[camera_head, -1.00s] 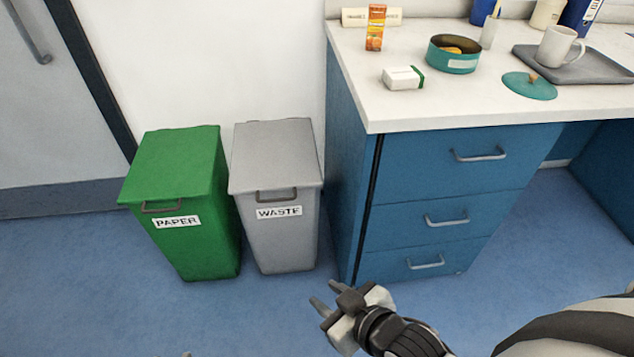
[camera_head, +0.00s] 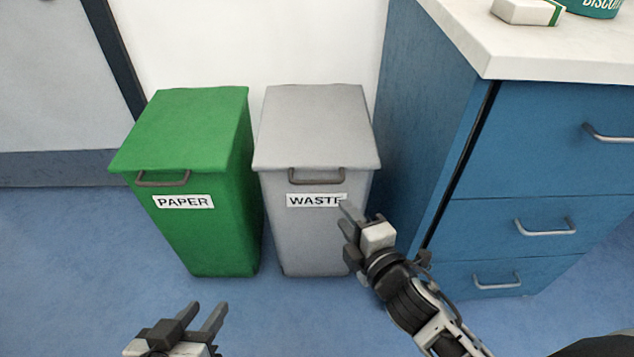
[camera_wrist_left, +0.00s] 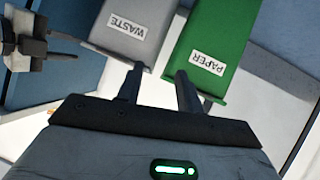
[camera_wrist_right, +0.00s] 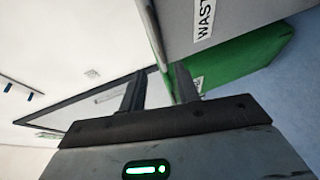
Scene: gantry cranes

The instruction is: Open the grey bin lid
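The grey bin (camera_head: 311,235) stands upright on the floor, with a WASTE label on its front. Its lid (camera_head: 315,128) is closed, with a dark handle (camera_head: 316,178) at the lid's front edge. My right gripper (camera_head: 347,226) is open and empty in front of the bin's lower right front, below the handle. In the right wrist view, part of the grey bin (camera_wrist_right: 225,20) shows at the top. My left gripper (camera_head: 197,319) is open and empty, low in front of the green bin. The left wrist view shows both bins, the grey one (camera_wrist_left: 128,40) upside down.
A green bin (camera_head: 208,240) labelled PAPER stands close to the grey bin's left, its lid closed. A blue drawer cabinet (camera_head: 530,150) with a white top stands on the right. A grey door is at far left. The blue floor in front is clear.

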